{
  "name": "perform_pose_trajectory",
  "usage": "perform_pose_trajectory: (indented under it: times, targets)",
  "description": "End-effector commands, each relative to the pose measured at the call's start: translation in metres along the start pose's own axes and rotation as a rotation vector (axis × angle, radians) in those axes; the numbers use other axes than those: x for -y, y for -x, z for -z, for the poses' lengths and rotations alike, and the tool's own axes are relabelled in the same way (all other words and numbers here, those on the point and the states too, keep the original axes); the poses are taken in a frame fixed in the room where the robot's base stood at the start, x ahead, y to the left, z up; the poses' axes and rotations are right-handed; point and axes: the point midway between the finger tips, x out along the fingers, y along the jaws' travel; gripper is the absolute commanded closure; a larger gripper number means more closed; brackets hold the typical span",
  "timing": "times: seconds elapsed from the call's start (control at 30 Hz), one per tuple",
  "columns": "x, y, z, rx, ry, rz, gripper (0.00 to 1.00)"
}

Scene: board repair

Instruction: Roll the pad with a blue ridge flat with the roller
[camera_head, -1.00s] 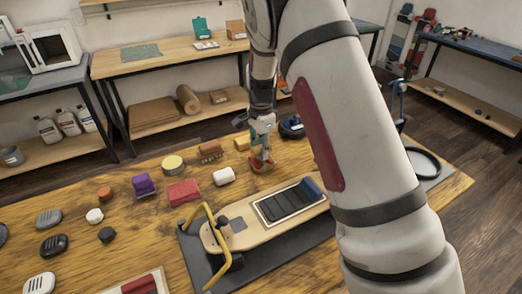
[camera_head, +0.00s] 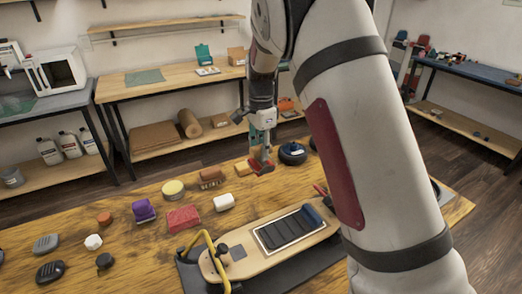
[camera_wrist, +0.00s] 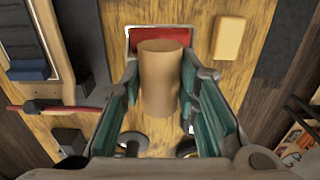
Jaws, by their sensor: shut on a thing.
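My gripper (camera_head: 263,150) is shut on a tool with a tan cylindrical handle (camera_wrist: 160,75) and a wide red part (camera_wrist: 135,38) beyond it. This looks like the roller, but its rolling part is not clear. In the head view the tool's red-brown lower end (camera_head: 261,164) hangs under the fingers, behind the board. The pad with a blue ridge (camera_head: 312,213) lies at the right end of a row of dark pads in a pale frame on a wooden board. The ridge also shows at the left of the wrist view (camera_wrist: 28,70). The tool is apart from it.
The board (camera_head: 236,266) lies on a dark mat, with a yellow clamp (camera_head: 207,250) at its left. My arm hides the board's right end.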

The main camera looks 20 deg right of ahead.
Motion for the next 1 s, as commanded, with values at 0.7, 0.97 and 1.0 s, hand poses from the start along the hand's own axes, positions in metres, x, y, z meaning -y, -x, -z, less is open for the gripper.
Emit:
perform_pose_trajectory:
  times: [0.7,0.97,1.0]
  targets:
    - [-0.069,0.020,-0.004,0.003,-0.004,-0.003,0.94]
    - [-0.123,0.033,-0.011,0.003,-0.003,-0.002,0.94]
    - [-0.132,0.035,-0.011,0.003,-0.004,-0.002,0.94]
